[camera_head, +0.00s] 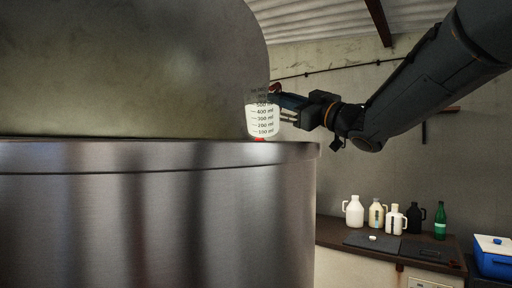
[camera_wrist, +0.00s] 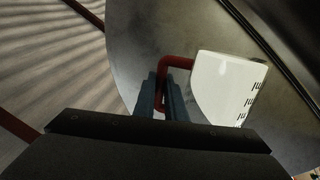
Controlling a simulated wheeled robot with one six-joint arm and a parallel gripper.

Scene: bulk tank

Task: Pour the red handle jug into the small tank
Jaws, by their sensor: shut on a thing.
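The jug (camera_head: 262,122) is a clear measuring jug with ml marks and white contents. It is about upright above the right part of the steel tank's rim (camera_head: 225,150). My gripper (camera_head: 280,105) reaches in from the right and is shut on the jug's red handle (camera_wrist: 178,62). In the wrist view my gripper (camera_wrist: 163,92) has both fingers around the handle, and the white jug body (camera_wrist: 228,88) is on the right. The tank's inside is hidden in the head view. A small red spot shows just under the jug; I cannot tell what it is.
A big rounded metal surface (camera_head: 130,70) rises behind the tank rim, close to the jug. At the lower right, a counter (camera_head: 335,232) holds white jugs (camera_head: 354,212), a black jug (camera_head: 415,217) and a green bottle (camera_head: 440,221). A blue cooler (camera_head: 493,262) stands beside it.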

